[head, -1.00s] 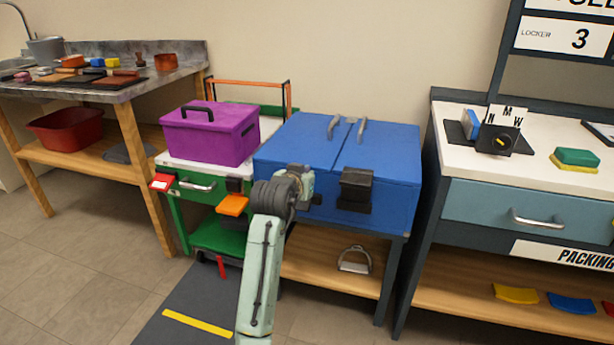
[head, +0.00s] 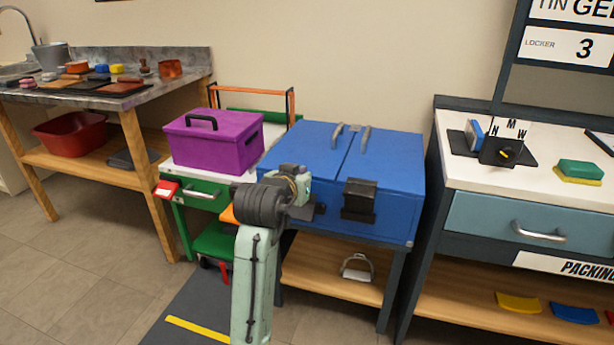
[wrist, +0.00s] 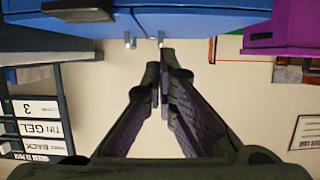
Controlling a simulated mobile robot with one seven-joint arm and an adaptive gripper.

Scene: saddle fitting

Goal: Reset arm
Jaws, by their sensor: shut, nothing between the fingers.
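My arm (head: 252,285) rises in the lower middle of the head view, with its wrist (head: 290,185) in front of the blue two-lidded chest (head: 385,165). My gripper (wrist: 161,78) shows in the wrist view with its two dark fingers together and nothing between them. In that upside-down view the blue chest (wrist: 200,22) lies along the top edge, with plain wall beyond the fingertips. The fingers cannot be made out clearly in the head view.
A purple box (head: 212,145) sits on a green cart left of the chest. A stirrup (head: 357,267) lies on the shelf below the chest. The packing bench (head: 460,185) stands to the right, a sink bench (head: 135,105) to the left.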

